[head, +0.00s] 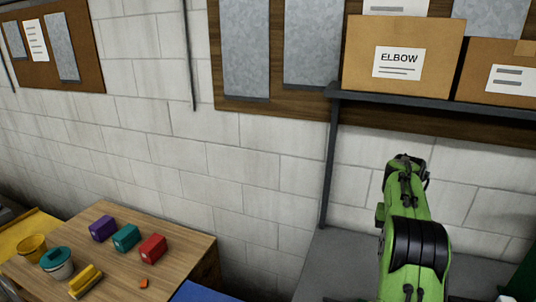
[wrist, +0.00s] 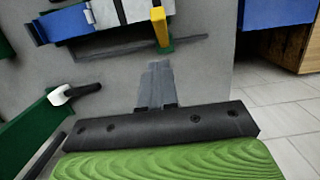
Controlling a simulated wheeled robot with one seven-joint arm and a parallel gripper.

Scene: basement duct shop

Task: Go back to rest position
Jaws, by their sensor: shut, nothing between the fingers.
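My gripper (wrist: 159,66) shows in the wrist view with its grey fingers together and nothing between them. It is over a grey surface (wrist: 215,80), apart from the things near it. In the head view my green arm rises at the right, in front of the grey bench (head: 330,262); the gripper itself does not show there.
A wooden table (head: 190,245) at left holds purple (head: 102,228), teal (head: 126,237) and red (head: 152,248) boxes, plus yellow (head: 32,248) and teal-rimmed (head: 57,263) buckets. A shelf (head: 430,104) bears cardboard boxes (head: 400,85). A green piece with a handle (wrist: 75,93) stands left of the gripper.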

